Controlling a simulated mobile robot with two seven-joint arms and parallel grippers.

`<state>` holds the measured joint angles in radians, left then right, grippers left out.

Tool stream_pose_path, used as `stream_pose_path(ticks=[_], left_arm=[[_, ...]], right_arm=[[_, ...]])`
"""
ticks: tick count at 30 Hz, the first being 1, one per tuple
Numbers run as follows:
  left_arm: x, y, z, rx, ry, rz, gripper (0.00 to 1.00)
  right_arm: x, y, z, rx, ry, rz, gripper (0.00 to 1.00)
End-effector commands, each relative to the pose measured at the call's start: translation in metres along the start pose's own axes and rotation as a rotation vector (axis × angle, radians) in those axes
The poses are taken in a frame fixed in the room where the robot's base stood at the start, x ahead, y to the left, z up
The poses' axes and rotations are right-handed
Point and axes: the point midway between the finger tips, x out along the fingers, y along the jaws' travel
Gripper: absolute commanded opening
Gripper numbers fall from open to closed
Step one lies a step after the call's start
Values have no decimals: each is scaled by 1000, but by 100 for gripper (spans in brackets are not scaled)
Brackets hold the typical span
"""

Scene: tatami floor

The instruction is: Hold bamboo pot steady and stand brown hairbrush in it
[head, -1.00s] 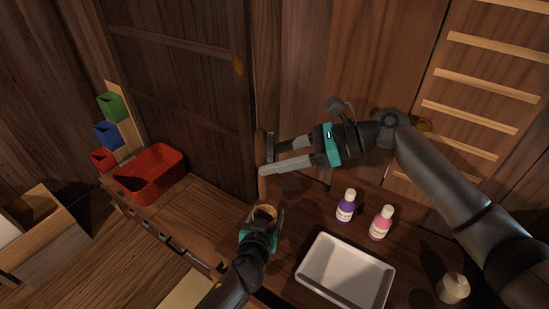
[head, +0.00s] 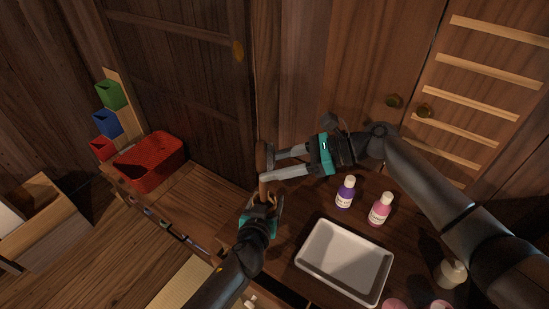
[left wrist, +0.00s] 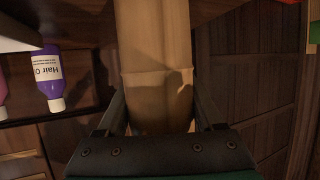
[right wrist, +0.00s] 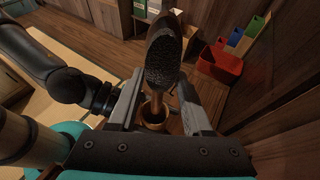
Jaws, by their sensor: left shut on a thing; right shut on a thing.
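The bamboo pot (left wrist: 155,50) stands between the fingers of my left gripper (head: 264,205), which is shut on it. The pot's round open rim (right wrist: 147,112) shows in the right wrist view. My right gripper (head: 268,163) is shut on the brown hairbrush (head: 262,156) above the pot. The brush is roughly upright, with its dark bristled head (right wrist: 163,62) up and its handle pointing down at the pot's mouth. I cannot tell how far the handle end is inside the rim. In the head view my left gripper mostly hides the pot.
A purple bottle (head: 345,192), a pink bottle (head: 380,209) and a white tray (head: 312,258) stand right of the pot. A pale bottle (head: 450,274) is at the far right. A red basket (head: 150,163) sits on the left. Wooden doors rise close behind my right gripper.

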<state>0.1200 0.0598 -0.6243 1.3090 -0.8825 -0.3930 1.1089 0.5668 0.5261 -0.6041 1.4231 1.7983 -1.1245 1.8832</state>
Motion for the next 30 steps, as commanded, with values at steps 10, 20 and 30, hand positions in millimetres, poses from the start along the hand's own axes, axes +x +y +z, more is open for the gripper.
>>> stream_pose_path(ticks=[10, 20, 30], left_arm=[[0, 0, 1, 0, -2, 0, 13], [0, 0, 1, 0, -2, 0, 13], [0, 0, 1, 0, -2, 0, 13]], right_arm=[[8, 0, -20, 1, 0, 1, 0], [16, 0, -38, 1, 0, 1, 0], [22, 0, -52, 1, 0, 1, 0]])
